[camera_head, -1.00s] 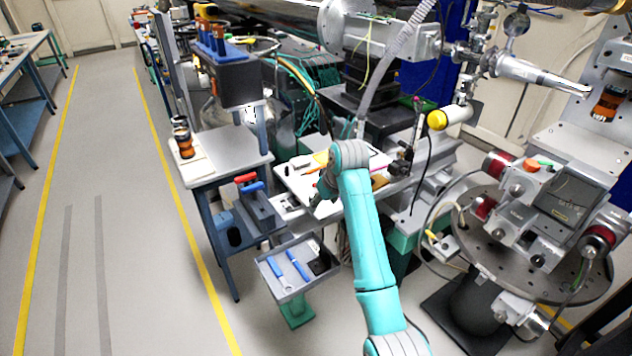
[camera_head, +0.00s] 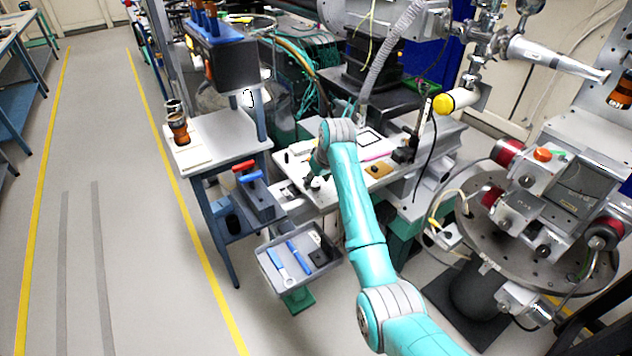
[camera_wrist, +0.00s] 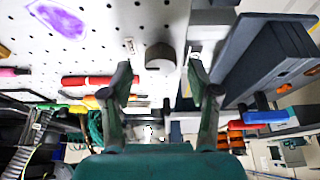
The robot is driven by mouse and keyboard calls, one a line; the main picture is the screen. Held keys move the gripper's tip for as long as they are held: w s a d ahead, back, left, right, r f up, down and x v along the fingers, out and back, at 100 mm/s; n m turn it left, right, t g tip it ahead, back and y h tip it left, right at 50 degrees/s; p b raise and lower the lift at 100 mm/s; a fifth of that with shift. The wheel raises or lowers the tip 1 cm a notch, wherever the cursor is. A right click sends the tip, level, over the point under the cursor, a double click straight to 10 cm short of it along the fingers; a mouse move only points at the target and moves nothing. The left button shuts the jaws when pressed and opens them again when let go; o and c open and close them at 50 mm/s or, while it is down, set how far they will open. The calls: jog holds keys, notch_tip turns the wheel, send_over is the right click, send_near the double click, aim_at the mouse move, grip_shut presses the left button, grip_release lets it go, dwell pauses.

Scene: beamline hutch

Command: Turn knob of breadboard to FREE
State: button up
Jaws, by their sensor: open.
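The breadboard (camera_head: 297,172) is a pale plate in the middle of the head view. In the wrist view the breadboard (camera_wrist: 100,30) shows as a white surface with rows of holes. A short grey round knob (camera_wrist: 160,57) stands near its edge. My gripper (camera_wrist: 160,78) is open, with one dark finger on each side of the knob and a gap to each; contact is not visible. Small marks flank the knob, too small to read. In the head view my gripper (camera_head: 314,178) is low over the breadboard's front left part, and I cannot make out the knob clearly there.
On the breadboard are a red tool (camera_wrist: 88,80) and a purple patch (camera_wrist: 60,20). A tray with blue-handled tools (camera_head: 290,252) is below. A side table (camera_head: 222,140) stands left. A round metal table (camera_head: 500,240) with equipment is right. The left aisle is clear.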

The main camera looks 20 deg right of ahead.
jog(key=shift+w+a+f, duration=0.1)
jog(key=shift+w+f, duration=0.1)
jog(key=shift+f, duration=0.4)
jog(key=c, duration=1.2)
jog(key=shift+o, duration=0.2)
